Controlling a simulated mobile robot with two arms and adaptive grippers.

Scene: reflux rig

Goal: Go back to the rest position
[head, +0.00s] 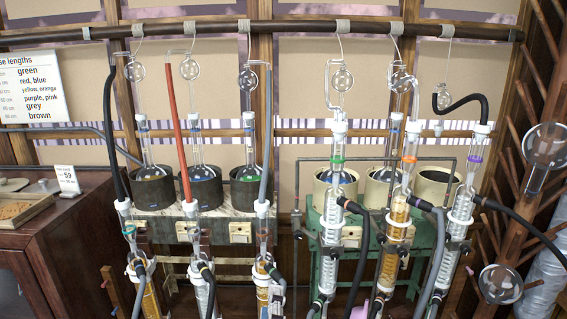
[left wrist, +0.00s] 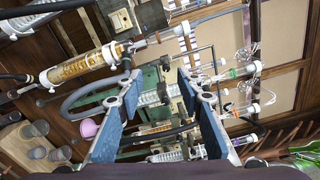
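My left gripper (left wrist: 160,82) shows in the left wrist view. Its two blue-padded fingers are spread apart, with nothing visibly held between them. Behind the gap lie a glass condenser and dark hoses of the rig. In the head view I make out neither gripper. The reflux rig fills that view: round flasks sit in dark heating mantles (head: 153,191) on the left and pale mantles (head: 335,190) on the right. Glass condensers, such as the amber-filled one (head: 394,240), stand in front with hoses attached. My right gripper is out of sight.
A dark rail (head: 300,28) runs across the top. A hose-length sign (head: 32,88) hangs at left above a wooden cabinet (head: 60,225). A peg rack with round flasks (head: 500,284) stands at right. A pink cup (left wrist: 88,128) shows in the left wrist view.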

